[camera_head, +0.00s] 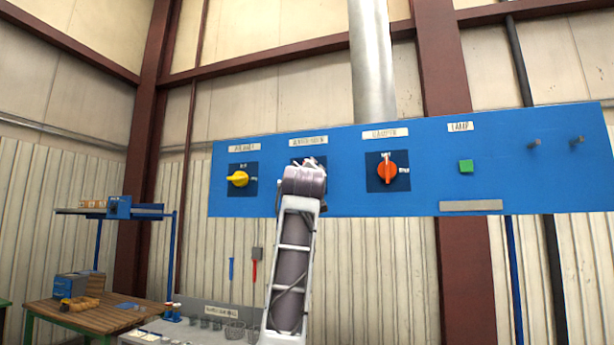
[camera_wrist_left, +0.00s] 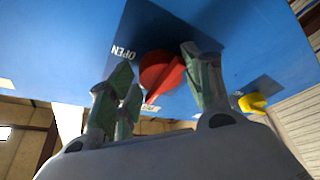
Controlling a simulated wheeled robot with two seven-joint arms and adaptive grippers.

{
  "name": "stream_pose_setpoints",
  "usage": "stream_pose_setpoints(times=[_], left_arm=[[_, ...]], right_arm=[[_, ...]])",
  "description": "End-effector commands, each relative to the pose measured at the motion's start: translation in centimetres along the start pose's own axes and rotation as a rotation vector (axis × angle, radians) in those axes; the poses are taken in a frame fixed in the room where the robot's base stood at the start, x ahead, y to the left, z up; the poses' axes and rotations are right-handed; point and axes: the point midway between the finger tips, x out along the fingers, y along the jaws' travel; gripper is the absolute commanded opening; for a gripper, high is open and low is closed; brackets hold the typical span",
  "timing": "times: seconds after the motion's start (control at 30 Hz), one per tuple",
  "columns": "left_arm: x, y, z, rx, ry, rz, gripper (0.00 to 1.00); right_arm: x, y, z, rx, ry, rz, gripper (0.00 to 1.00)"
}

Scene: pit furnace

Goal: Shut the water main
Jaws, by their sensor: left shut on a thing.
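A red knob (camera_wrist_left: 162,73) sits on a dark plate on the blue panel (camera_head: 337,200), with the word OPEN beside it in the left wrist view. My left gripper (camera_wrist_left: 157,66) is shut on this knob, with its green-padded fingers on either side. In the head view my left arm covers the knob, and only part of its dark plate (camera_head: 297,161) shows, under a label (camera_head: 308,140) too blurred to read surely. My right gripper is in neither view.
A yellow knob (camera_head: 238,179) is left of my gripper and an orange knob (camera_head: 387,170) is right. A wooden table (camera_head: 95,317) stands lower left.

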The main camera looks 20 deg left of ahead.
Motion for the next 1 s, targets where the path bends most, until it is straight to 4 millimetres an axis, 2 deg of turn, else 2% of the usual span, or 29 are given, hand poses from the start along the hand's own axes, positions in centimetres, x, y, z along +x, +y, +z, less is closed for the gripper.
stream_pose_setpoints(times=[0.03, 0.3, 0.33, 0.4, 0.43, 1.0], left_arm=[[-0.12, 0.28, -0.62, -0.008, 0.010, 0.006, 0.27], [-0.14, 0.28, -0.65, -0.007, 0.011, 0.007, 0.27], [-0.14, 0.28, -0.64, -0.007, 0.011, 0.007, 0.53], [-0.13, 0.27, -0.61, -0.006, 0.011, 0.007, 0.61], [-0.12, 0.26, -0.57, -0.005, 0.010, 0.007, 0.63], [-0.73, 0.16, -0.18, -0.003, 0.004, 0.004, 0.63]], right_arm=[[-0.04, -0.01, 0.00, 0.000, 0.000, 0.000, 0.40], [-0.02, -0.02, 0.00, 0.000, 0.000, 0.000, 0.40], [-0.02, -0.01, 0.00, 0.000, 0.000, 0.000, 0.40], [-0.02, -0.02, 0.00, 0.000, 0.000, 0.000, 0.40], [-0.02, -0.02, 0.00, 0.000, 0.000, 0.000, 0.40], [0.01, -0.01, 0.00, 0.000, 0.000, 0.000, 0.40]])
